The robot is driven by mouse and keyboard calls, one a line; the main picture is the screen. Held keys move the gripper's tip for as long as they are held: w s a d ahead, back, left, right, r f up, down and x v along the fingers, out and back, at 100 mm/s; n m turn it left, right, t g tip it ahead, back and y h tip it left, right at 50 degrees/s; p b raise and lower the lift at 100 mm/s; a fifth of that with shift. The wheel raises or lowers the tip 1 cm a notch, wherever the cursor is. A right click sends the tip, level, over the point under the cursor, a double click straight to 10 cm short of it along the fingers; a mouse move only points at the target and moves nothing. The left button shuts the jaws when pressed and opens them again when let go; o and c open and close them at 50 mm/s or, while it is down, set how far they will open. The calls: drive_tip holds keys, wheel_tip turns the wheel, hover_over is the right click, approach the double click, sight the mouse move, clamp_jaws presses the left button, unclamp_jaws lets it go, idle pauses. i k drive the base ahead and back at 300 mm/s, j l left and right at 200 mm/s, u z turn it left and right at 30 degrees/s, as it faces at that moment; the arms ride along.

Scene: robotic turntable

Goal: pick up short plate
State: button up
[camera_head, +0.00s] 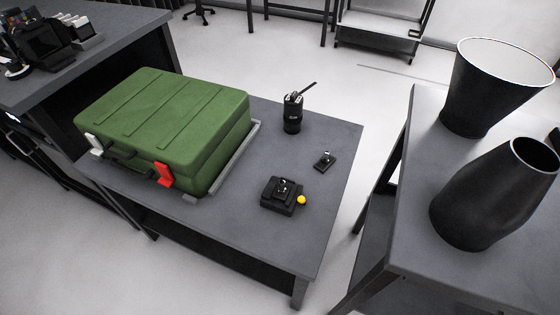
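A small flat black plate (325,161) with a little shiny fitting on top lies on the dark grey table, right of centre. It looks like the short plate, though its details are too small to be sure. Nearer to the camera, a thicker black block (278,203) also carries a metal fitting, and a yellow ball-like knob (301,200) sits at its right side. The two are apart from each other. My gripper is not in view.
A large green case (165,110) with red and white latches fills the table's left part. A black radio-like device (292,116) with an antenna stands behind the plate. Two dark vessels (490,90) (485,205) stand on the right table. Bare tabletop (335,215) surrounds the plate.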

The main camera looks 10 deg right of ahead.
sight(281, 192)
drive_tip(key=i+j+u, duration=0.1)
drive_tip(key=u, duration=0.3)
drive_tip(key=i+j+u, duration=0.1)
drive_tip(key=u, duration=0.3)
drive_tip(key=i+u, duration=0.2)
drive_tip(key=u, duration=0.25)
